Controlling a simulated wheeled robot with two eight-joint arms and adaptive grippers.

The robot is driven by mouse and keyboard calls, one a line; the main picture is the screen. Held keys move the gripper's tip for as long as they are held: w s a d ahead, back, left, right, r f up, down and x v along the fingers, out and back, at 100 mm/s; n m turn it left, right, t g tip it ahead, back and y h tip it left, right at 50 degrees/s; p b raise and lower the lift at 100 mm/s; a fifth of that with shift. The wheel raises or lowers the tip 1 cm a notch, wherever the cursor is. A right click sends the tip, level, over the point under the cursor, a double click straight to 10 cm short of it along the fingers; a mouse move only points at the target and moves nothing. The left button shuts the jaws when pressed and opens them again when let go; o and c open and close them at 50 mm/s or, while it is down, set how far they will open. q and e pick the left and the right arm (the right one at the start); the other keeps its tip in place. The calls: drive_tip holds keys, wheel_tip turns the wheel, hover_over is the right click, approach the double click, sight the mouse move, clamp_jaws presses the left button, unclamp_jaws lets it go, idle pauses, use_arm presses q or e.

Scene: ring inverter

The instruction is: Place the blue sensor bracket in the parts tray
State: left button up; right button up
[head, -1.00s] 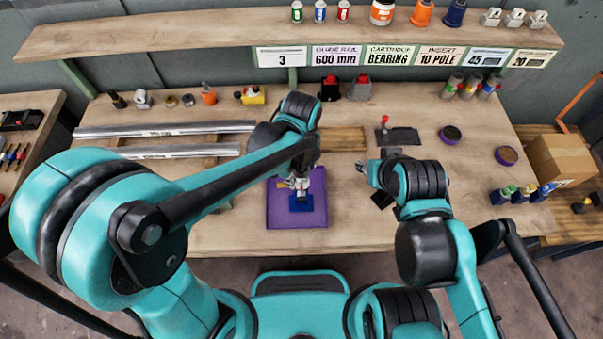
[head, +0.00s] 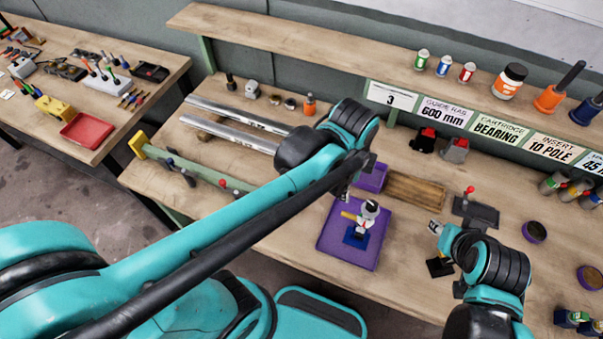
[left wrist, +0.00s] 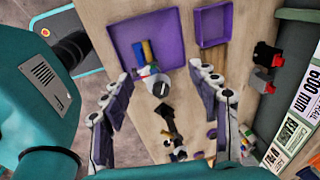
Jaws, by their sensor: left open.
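A dark blue bracket-like part (head: 355,238) stands on a purple mat or shallow tray (head: 335,255), with a yellow piece, a red-and-white body and a grey round top close to it. Which of these belong to the bracket I cannot tell. The blue part (left wrist: 148,50) also shows in the left wrist view. My left gripper (left wrist: 160,76) is open, with the grey-topped item between and beyond its fingers. In the head view my left gripper (head: 346,190) is just above and left of that item. My right gripper (head: 435,228) is to its right, too small to read.
A smaller purple walled tray (head: 372,178) lies behind the mat. A red tray (head: 86,131) sits on the left side table. Metal rails (head: 235,122) lie at the back left. A wooden block (head: 415,189) and a dark plate (head: 476,212) are to the right.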

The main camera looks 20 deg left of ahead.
use_arm(q)
drive_tip(key=s+a+r+n+t, duration=0.1)
drive_tip(key=s+a+n+t, duration=0.3)
drive_tip(key=a+n, duration=0.8)
drive_tip(key=n+t, duration=0.1)
drive_tip(key=n, duration=0.5)
drive_tip(key=shift+s+y, duration=0.2)
drive_tip(key=shift+y, duration=0.2)
drive_tip(key=shift+a, duration=0.1)
wheel_tip(320, 180, down, 10)
drive_tip(key=b, duration=1)
